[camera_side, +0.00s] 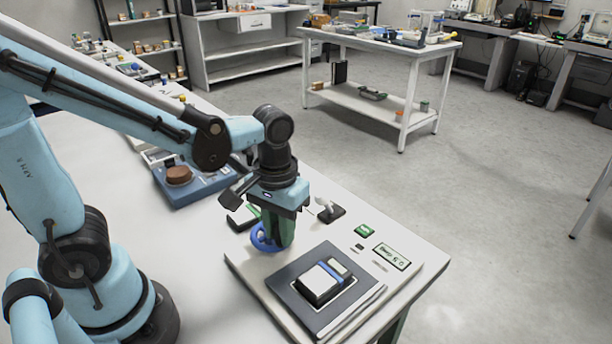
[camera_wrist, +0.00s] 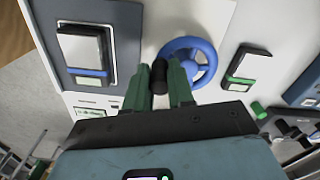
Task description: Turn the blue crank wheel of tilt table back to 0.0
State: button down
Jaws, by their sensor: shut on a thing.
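The blue crank wheel (camera_side: 259,240) is on the light base plate of the tilt table (camera_side: 283,292), partly hidden behind my gripper (camera_side: 280,240). In the wrist view the wheel's blue ring and spokes (camera_wrist: 208,62) show to the right of my fingers. My green fingers (camera_wrist: 159,80) are shut on a black crank handle (camera_wrist: 161,68) at the wheel's left edge. A small display (camera_side: 392,256) on the base plate shows a reading too small to be sure of.
A white block with a blue band (camera_side: 318,285) lies on the dark tilt platform. A blue scale with a brown weight (camera_side: 179,174) is at the left. Bare table lies in front of the scale.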

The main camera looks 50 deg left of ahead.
jog(key=shift+w+n, duration=0.3)
jog(key=shift+n, duration=0.5)
jog(key=c, duration=1)
grip_release()
jog(key=shift+o, duration=0.2)
jog(key=shift+r, duration=0.1)
notch_tip(320, 180, up, 12)
jog(key=a+f+m+t, duration=0.4)
jog(key=f+m+t, duration=0.1)
jog(key=t, duration=0.2)
jog(key=shift+w+f, duration=0.25)
